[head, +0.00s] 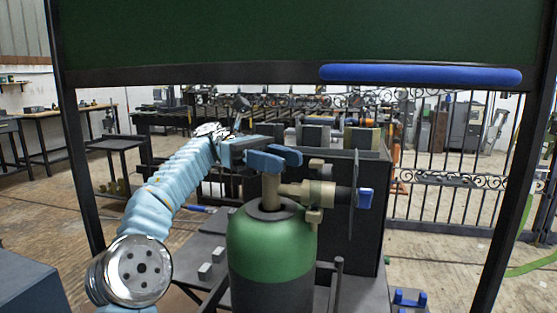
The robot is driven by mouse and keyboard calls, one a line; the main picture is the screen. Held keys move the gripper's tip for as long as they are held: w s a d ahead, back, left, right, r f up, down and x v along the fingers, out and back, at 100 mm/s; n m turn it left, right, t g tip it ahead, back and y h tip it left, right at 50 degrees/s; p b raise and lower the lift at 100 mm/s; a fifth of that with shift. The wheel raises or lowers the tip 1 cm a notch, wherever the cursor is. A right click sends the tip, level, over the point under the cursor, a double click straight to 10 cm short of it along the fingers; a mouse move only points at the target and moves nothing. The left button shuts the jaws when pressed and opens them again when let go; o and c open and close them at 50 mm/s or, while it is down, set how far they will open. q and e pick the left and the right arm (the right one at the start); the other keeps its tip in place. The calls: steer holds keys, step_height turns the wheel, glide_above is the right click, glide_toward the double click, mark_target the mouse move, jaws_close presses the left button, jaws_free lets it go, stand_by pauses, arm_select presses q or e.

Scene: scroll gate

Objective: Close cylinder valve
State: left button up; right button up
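A green gas cylinder (270,246) stands upright in the lower middle of the head view. A tan valve body (271,190) rises from its top, with a side fitting (308,194) pointing right. A blue valve handle (282,154) sits across the top of the valve. My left gripper (256,151) reaches in from the left at the height of this handle and overlaps its left part. Its fingertips are partly hidden against the handle, so I cannot tell whether they grip it. My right gripper is not in view.
A blue knob (364,198) ends the side fitting. A dark upright panel (365,220) stands right behind the cylinder. A dark frame holds a raised green shutter (300,35) with a long blue bar (420,74). Open floor (440,260) lies to the right.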

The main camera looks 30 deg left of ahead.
arm_select(q)
steer(key=shift+d+n+t, duration=0.1)
steer(key=shift+n+t, duration=0.5)
steer(key=shift+t, duration=0.3)
